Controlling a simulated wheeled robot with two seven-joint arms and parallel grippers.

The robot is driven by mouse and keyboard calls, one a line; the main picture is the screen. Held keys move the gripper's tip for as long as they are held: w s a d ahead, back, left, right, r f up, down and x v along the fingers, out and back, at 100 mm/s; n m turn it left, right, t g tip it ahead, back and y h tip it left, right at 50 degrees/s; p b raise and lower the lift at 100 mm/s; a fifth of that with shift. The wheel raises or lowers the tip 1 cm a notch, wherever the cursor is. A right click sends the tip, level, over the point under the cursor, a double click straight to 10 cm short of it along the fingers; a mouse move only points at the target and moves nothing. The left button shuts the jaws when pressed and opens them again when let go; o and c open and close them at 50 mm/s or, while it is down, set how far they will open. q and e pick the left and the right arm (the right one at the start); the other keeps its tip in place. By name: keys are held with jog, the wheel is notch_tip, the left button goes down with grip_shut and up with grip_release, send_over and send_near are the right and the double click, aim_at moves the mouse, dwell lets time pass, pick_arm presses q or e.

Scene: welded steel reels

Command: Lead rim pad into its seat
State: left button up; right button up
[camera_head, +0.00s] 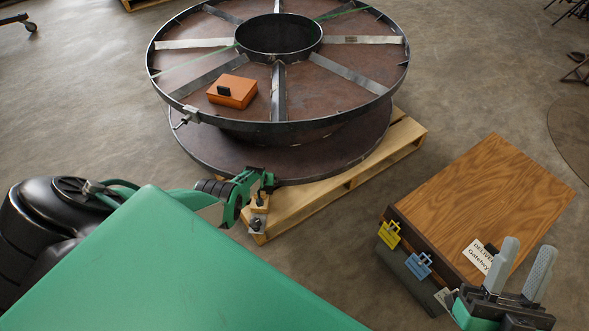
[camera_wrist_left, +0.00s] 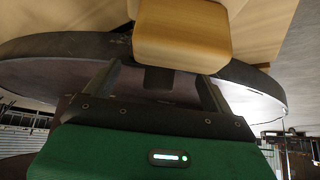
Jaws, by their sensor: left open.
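The steel reel (camera_head: 185,85) lies flat on a wooden pallet (camera_head: 340,178). In the left wrist view, the two dark fingers of the left gripper (camera_wrist_left: 162,84) stand apart at the flange (camera_wrist_left: 60,68). A rounded wooden block (camera_wrist_left: 180,42) fills the top. A small dark rectangular piece (camera_wrist_left: 158,78) shows between the fingers; I cannot tell whether it is the rim pad. My right gripper (camera_head: 525,255) is open and empty by the wooden box.
An orange case (camera_head: 232,91) sits on the reel's upper side. A clamp-like fitting (camera_head: 190,114) is on the reel's rim at left. A wooden-topped box (camera_head: 490,190) stands at right, with yellow (camera_head: 389,234) and blue (camera_head: 419,264) tags and a paper label (camera_head: 478,255). Floor between pallet and box is clear.

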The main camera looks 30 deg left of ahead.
pick_arm(q)
jog(key=shift+r, duration=0.15)
jog(key=shift+p+v, duration=1.6)
jog(key=shift+p, duration=0.5)
jog(key=shift+d, duration=0.1)
jog(key=shift+o, duration=1.4)
jog(key=shift+s, duration=0.1)
jog(key=v, duration=0.7)
